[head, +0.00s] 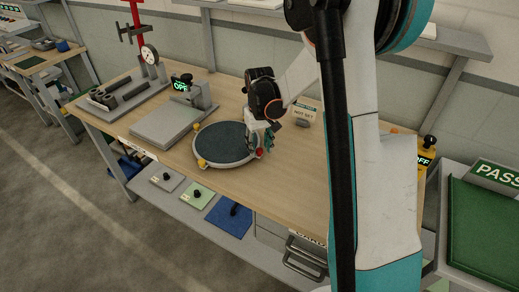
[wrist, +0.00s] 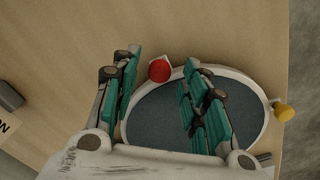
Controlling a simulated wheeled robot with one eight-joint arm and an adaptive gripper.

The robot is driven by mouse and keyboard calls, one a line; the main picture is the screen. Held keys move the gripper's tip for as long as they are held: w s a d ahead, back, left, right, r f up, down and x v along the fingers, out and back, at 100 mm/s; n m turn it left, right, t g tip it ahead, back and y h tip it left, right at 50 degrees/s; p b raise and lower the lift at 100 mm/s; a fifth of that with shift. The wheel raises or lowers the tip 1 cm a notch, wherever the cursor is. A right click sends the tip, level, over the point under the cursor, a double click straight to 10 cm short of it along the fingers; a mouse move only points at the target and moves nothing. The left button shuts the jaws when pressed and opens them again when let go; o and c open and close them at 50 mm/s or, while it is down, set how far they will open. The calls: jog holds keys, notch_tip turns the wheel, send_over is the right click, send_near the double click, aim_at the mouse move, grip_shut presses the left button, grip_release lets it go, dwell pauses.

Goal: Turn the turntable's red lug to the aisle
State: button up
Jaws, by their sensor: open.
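The turntable (head: 222,141) lies on the wooden bench, a round dark disc with a pale rim. Its red lug (head: 259,153) is at the right edge in the head view, on the side away from the aisle floor. Two yellow lugs (head: 202,163) (head: 197,127) show on the rim's left side. My gripper (head: 265,148) is right at the red lug, pointing down. In the wrist view my gripper (wrist: 161,63) is open, with the red lug (wrist: 159,71) between its teal fingers. The turntable (wrist: 155,118) lies partly under the fingers. I cannot tell whether they touch the lug.
A grey plate with an OFF display (head: 181,85) stands behind left of the turntable. A NOT SET sign (head: 304,112) stands behind right. The bench (head: 285,180) is clear in front of the sign. The aisle floor (head: 75,190) runs along the left. Coloured plates (head: 235,217) lie on the lower shelf.

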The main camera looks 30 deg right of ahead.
jog(key=shift+f, duration=0.35)
jog(key=shift+c, duration=0.5)
grip_shut()
jog(key=shift+s+a, duration=0.1)
jog(key=shift+a, duration=0.05)
